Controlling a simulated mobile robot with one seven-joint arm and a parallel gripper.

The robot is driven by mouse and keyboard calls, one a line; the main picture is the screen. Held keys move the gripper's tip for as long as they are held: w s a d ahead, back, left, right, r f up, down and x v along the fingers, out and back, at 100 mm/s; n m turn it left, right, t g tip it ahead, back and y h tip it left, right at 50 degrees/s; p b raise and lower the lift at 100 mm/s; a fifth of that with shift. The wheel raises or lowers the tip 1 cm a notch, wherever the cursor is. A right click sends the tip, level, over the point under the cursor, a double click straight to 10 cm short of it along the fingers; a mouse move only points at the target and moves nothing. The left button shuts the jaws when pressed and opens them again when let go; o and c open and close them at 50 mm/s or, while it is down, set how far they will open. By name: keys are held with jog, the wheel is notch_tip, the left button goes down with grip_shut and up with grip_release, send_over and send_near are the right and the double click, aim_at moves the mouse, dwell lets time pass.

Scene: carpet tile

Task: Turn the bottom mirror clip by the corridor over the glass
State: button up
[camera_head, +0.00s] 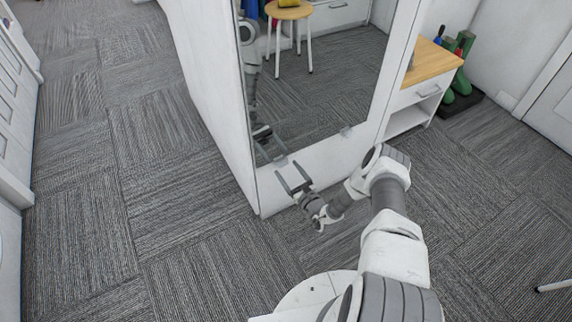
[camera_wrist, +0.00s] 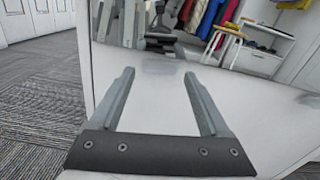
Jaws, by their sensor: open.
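The mirror (camera_head: 325,85) is set on a white wall end and also fills the top of the wrist view (camera_wrist: 190,52). A pale, see-through bottom clip (camera_wrist: 157,67) shows faintly at the mirror's lower edge in the wrist view, between my fingertips; which way it is turned I cannot tell. In the head view the area around it is confused by my gripper and its reflection. Another bottom clip (camera_head: 346,131) sits farther right. My gripper (camera_head: 288,168) is open and empty, its fingers pointing at the wall just below the mirror; contact cannot be told.
The carpeted corridor (camera_head: 90,150) lies left of the wall end, with white doors (camera_wrist: 30,20) beyond. A white cabinet with a wooden top (camera_head: 430,62) and green boots (camera_head: 460,80) stand right. The stool (camera_head: 290,12) and coats are reflections. Carpet around the wall's foot is clear.

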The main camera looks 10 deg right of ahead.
jog(key=shift+w+a, duration=0.25)
jog(key=shift+w, duration=0.45)
grip_shut()
